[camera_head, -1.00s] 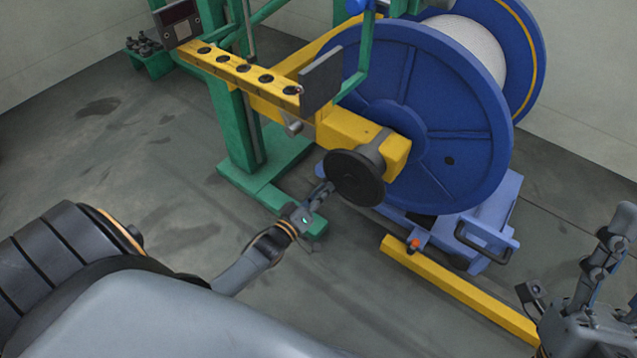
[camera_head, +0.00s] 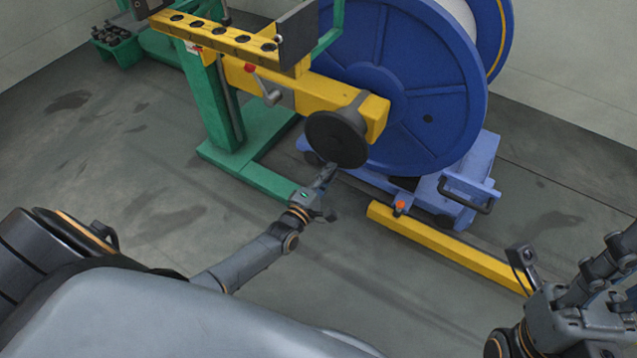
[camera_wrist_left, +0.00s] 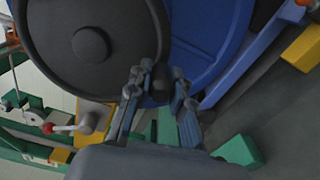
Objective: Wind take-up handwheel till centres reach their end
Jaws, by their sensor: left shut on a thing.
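The take-up handwheel (camera_head: 337,138) is a dark round disc on the end of a yellow arm, in front of the blue reel. It fills the upper left of the left wrist view (camera_wrist_left: 88,45), with a round hub in its middle. My left gripper (camera_head: 327,174) is at the wheel's bottom edge. In the left wrist view its fingers (camera_wrist_left: 160,88) are closed around a small dark handle (camera_wrist_left: 160,80) at the rim, which they partly hide. The centres are not clearly visible. My right gripper (camera_head: 590,290) is at the lower right, away from the wheel; its fingertips are unclear.
A large blue reel (camera_head: 400,75) stands behind the wheel, above a blue carriage (camera_head: 465,180) with a black handle. A yellow floor rail (camera_head: 450,247) runs to the lower right. A green frame (camera_head: 215,110) stands left. The grey floor between is clear.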

